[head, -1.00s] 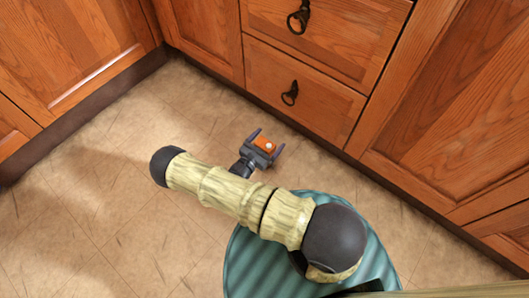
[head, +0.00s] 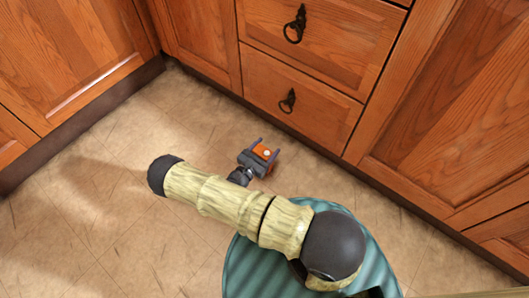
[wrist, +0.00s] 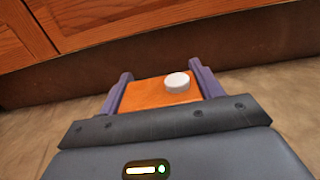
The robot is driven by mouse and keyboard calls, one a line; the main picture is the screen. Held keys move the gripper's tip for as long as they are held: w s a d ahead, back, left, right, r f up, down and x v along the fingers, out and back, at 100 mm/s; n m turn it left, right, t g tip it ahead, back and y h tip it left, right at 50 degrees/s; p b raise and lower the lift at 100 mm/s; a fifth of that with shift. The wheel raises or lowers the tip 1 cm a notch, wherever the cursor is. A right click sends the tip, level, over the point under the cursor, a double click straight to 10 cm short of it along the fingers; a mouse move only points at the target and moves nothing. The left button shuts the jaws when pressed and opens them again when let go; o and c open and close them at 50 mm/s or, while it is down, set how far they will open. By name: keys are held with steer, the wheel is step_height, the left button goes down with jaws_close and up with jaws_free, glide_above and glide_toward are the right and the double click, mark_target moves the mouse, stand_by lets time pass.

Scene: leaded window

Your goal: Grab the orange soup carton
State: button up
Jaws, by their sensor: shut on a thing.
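The orange soup carton (head: 263,153) has an orange top with a round white cap. It sits between the two fingers of my gripper (head: 265,151), low over the tiled floor in front of the wooden drawers. In the wrist view the carton's orange top (wrist: 148,95) and white cap (wrist: 177,82) show between the purple-grey fingers of my gripper (wrist: 160,88). The fingers are shut on the carton's two sides. The carton's lower part is hidden by the gripper, and I cannot tell whether it touches the floor.
Wooden drawers (head: 300,95) with dark ring handles stand just beyond the gripper, above a dark kickboard (wrist: 230,42). More wooden cabinets (head: 70,60) stand at the left and right. The tiled floor (head: 90,230) at the left is clear.

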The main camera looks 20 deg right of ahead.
step_height(320, 180, up, 10)
steer(key=p, duration=0.6)
steer(key=shift+p, duration=0.35)
steer(key=shift+f, duration=0.1)
